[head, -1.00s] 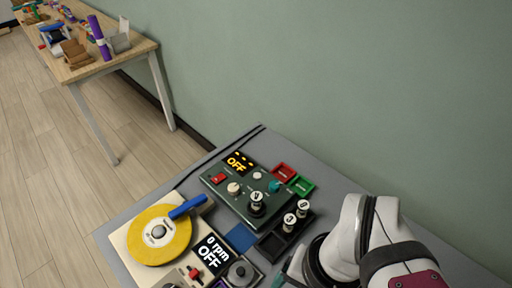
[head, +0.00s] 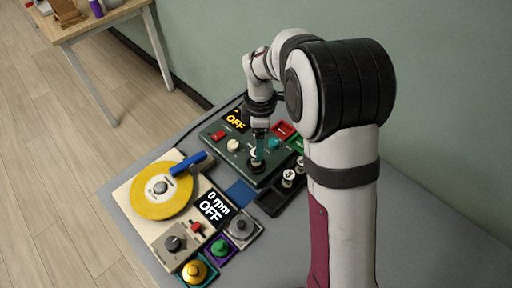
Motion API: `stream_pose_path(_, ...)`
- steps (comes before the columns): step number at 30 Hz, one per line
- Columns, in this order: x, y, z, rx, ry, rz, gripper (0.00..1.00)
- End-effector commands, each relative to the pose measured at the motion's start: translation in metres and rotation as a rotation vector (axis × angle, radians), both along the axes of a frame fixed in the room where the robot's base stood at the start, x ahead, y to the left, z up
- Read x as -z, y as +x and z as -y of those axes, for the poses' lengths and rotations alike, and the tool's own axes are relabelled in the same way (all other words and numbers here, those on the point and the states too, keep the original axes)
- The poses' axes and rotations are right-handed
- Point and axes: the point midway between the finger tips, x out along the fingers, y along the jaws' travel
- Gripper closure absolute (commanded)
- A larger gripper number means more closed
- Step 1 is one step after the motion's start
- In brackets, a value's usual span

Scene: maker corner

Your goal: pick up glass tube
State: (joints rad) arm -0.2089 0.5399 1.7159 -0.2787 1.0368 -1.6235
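My gripper (head: 258,157), with teal fingers, points down over the black socket on the front of the dark green device (head: 215,133). The small capped tube standing in that socket is mostly hidden behind the fingers. I cannot tell whether the fingers are open around it or shut on it. Two more white-capped tubes stand in the black rack to the right: a nearer one (head: 289,175) and a farther one (head: 300,163), partly hidden by my arm. Which one is the glass tube I cannot tell.
The black rack (head: 270,202) stands right of the device. Red tray (head: 284,129) and a green tray, partly hidden, lie behind. A cream machine with a yellow disc (head: 148,208) and blue lever (head: 188,164) stands at left. Several coloured knobs sit in front. The grey tabletop (head: 430,245) is clear at right.

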Motion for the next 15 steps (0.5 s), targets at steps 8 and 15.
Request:
stream_pose_path(8, 0.045, -0.001, -0.008, 0.000, 0.000, -0.003, 0.24)
stream_pose_path(15, 0.068, 0.000, -0.008, 0.003, 0.001, 0.001, 0.24)
